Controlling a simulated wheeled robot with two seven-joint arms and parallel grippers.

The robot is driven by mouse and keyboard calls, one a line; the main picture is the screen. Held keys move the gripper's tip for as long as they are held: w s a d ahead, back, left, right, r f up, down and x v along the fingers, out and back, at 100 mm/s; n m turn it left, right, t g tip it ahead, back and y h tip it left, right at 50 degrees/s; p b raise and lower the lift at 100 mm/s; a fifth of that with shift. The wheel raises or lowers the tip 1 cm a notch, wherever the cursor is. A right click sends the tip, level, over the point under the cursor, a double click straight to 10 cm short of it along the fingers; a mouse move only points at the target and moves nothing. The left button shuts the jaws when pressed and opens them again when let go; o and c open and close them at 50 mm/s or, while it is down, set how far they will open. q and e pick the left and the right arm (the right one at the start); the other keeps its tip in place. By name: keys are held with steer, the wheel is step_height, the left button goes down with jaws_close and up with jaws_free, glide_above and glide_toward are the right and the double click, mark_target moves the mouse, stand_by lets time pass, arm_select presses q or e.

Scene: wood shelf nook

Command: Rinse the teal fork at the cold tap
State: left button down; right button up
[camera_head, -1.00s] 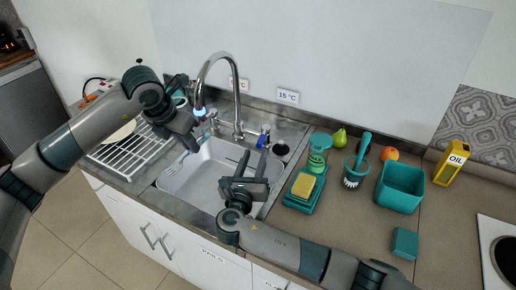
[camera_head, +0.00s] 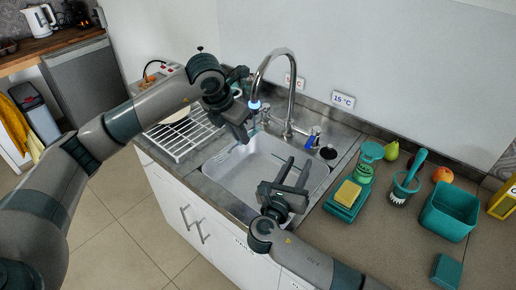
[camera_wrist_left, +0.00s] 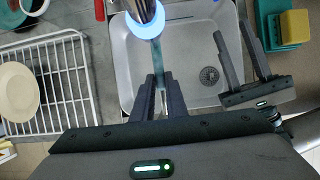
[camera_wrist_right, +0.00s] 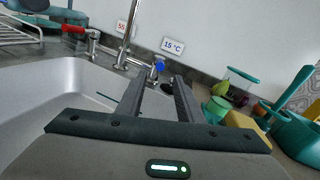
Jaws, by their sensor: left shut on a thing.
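My left gripper (camera_head: 242,136) is beside the spout end of the tall chrome tap (camera_head: 291,95), over the sink. It is shut on the slim teal fork (camera_wrist_left: 157,72), which shows between its fingers in the left wrist view, partly hidden by the spout. The spout end has a glowing blue ring (camera_head: 254,104); I cannot tell whether water runs. My right gripper (camera_head: 289,173) is open and empty above the right front of the sink. The cold tap's blue knob (camera_wrist_right: 158,67) appears beyond its fingertips, apart from them, below the 15 °C sign (camera_head: 343,100).
The sink basin (camera_head: 232,172) lies below both grippers. A white wire rack (camera_head: 185,139) with a plate is on the left. A red knob (camera_wrist_right: 74,30) is on the other tap side. A yellow sponge (camera_head: 347,193), brush (camera_head: 409,178) and teal bin (camera_head: 449,211) crowd the right counter.

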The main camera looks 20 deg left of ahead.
jaws_close()
steer(key=w+d+m+g, duration=0.6)
steer(key=d+m+g, duration=0.2)
steer(key=m, duration=1.2)
step_height(320, 180, up, 9)
steer(key=d+m+g+y, duration=0.1)
steer(key=m+g+y, duration=0.3)
steer(key=m, duration=1.3)
steer(key=shift+s+r+y, duration=0.15)
steer(key=shift+s+y, duration=0.25)
steer(key=shift+y, duration=1.2)
steer(key=shift+d, duration=0.1)
